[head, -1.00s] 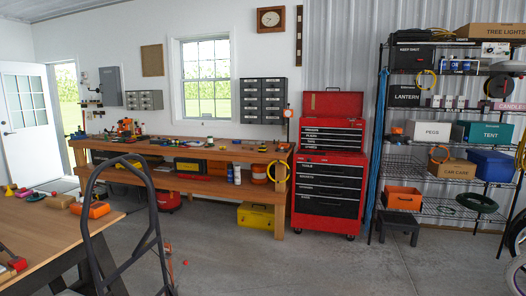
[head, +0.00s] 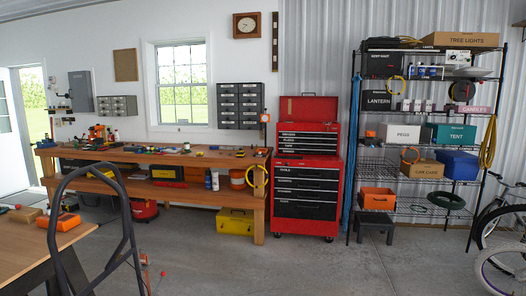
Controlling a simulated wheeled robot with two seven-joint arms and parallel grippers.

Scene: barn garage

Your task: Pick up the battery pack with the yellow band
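I cannot make out a battery pack with a yellow band; the small items are too far off to tell apart. Several small tools and parts lie on the long wooden workbench (head: 225,161) against the back wall, and some stand on its lower shelf (head: 190,189). A nearer wooden table (head: 22,250) at the left edge holds an orange item (head: 66,222) and a tan block (head: 24,214). Neither of my grippers is in view.
A dark tubular frame (head: 128,222) stands in front, beside the near table. A red tool chest (head: 307,190), a wire shelving unit (head: 400,217), a black stool (head: 375,229) and a bicycle wheel (head: 500,270) are to the right.

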